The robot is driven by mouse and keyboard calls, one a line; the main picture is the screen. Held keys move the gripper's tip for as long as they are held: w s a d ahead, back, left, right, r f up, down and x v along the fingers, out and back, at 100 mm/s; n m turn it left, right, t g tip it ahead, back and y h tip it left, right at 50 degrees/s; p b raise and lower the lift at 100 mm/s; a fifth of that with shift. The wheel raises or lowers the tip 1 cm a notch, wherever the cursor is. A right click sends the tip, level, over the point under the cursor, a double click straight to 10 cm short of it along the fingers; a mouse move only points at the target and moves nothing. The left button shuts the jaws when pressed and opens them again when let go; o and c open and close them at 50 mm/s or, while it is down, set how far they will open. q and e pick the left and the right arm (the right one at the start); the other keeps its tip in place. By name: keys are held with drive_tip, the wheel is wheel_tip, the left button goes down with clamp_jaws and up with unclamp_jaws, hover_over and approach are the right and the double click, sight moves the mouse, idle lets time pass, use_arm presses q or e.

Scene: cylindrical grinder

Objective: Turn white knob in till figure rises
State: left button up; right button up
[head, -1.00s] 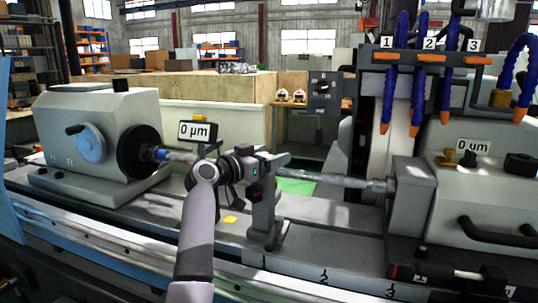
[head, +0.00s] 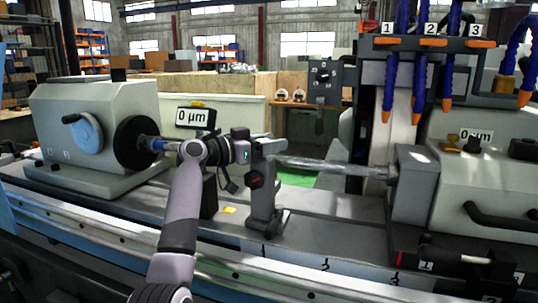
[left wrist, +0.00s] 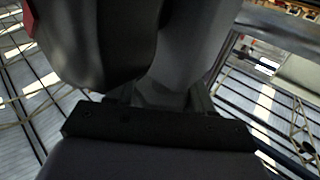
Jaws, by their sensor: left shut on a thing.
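My left gripper (head: 256,150) is at the top of the grey steady rest (head: 263,205), with its wrist to the left. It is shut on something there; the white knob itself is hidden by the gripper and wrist. The near display (head: 192,117) behind the wrist reads 0 µm. A second display (head: 477,135) on the right-hand housing also reads 0 µm. In the left wrist view, dark shapes fill the middle and the held thing cannot be made out. My right gripper is not in view.
A long shaft (head: 325,165) runs from the steady rest to the right-hand housing (head: 415,185). The headstock (head: 95,115) stands at the left. A red-and-black knob (head: 255,180) is on the steady rest, just below the gripper. Blue coolant hoses (head: 420,60) hang at the upper right.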

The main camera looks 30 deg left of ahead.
use_arm(q)
drive_tip(key=m+g+h+b, duration=0.1)
drive_tip(key=m+h+b, duration=0.1)
drive_tip(key=h, duration=0.1)
drive_tip(key=shift+s+d+f+g, duration=0.1)
drive_tip(key=shift+g, duration=0.3)
drive_tip(key=shift+s+d+m+g+h+b, duration=0.15)
drive_tip(key=shift+m+g+h+b, duration=0.3)
drive_tip(key=shift+m+g+h, duration=0.65)
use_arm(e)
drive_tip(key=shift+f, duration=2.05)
use_arm(q)
drive_tip(key=shift+h, duration=0.3)
drive_tip(key=shift+r, duration=0.2)
drive_tip(key=o, duration=1)
drive_tip(key=shift+d, duration=0.1)
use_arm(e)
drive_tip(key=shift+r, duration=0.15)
